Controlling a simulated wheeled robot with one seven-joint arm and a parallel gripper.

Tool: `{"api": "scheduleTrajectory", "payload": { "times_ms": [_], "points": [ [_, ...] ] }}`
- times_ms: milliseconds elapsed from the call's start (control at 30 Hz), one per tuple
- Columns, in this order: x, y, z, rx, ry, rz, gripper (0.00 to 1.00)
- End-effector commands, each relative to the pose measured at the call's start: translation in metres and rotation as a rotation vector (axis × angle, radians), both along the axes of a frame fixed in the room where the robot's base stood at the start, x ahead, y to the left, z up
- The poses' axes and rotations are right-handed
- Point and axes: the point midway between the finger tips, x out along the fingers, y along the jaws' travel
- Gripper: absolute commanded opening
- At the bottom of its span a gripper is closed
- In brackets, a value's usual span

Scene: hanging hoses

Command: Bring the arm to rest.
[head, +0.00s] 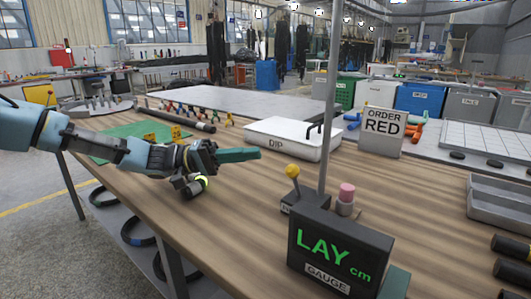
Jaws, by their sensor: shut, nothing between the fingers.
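My arm (95,143) reaches in from the left over the wooden bench (240,210). My gripper (237,155) points to the right with its green fingers shut and nothing between them. It hangs above the bench, to the left of the white DIP tray (295,140), and its tips look close to the tray's near-left side in the picture. I cannot tell the exact gap.
A dark LAY cm gauge box (340,252) stands at the front right, beside a yellow-knobbed lever (292,172) and a thin upright pole (330,100). An ORDER RED sign (383,130) stands behind. The bench's front middle is clear.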

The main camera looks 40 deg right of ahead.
Motion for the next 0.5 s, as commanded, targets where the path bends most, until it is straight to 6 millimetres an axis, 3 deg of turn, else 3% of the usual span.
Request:
{"api": "scheduleTrajectory", "payload": {
  "times_ms": [500],
  "points": [
    [0.0050, 0.0036, -0.0018, 0.001, -0.001, 0.000, 0.00]
  ]
}}
